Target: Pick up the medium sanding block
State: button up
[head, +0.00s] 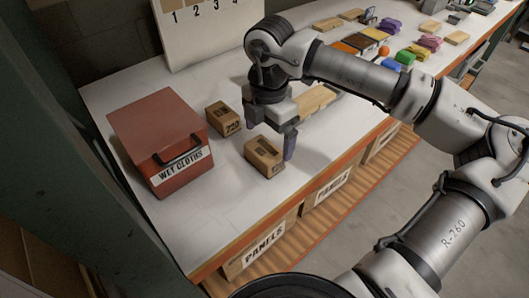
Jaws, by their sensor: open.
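Two brown blocks with dark printed markings sit on the white bench. One block (264,156) is near the front edge, and the other (223,117) is farther back and to the left. The markings are too small to read surely, so I cannot tell which is the medium sanding block. My gripper (272,128) points down, open and empty, above the bench behind the front block. I cannot tell whether the finger touches the block.
A red box marked WET CLOTHS (163,140) stands left of the blocks. A light wooden piece (316,98) lies behind my gripper. Bins marked PANELS (262,250) sit below the bench's front edge.

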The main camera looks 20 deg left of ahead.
aim_at(266, 148)
jog(key=shift+a+f+p, duration=0.15)
jog(key=shift+f+p, duration=0.4)
jog(key=shift+f, duration=0.75)
jog(key=shift+a+f+p, duration=0.1)
jog(key=shift+f+p, duration=0.4)
jog(key=shift+f, duration=0.75)
jog(key=c, duration=0.9)
jog(key=shift+r, duration=0.1)
notch_tip(266, 148, up, 20)
jog(key=b, duration=0.3)
jog(key=shift+b, duration=0.4)
jog(key=o, duration=0.5)
jog(key=shift+c, duration=0.2)
jog(key=c, duration=0.4)
jog(key=shift+a, duration=0.1)
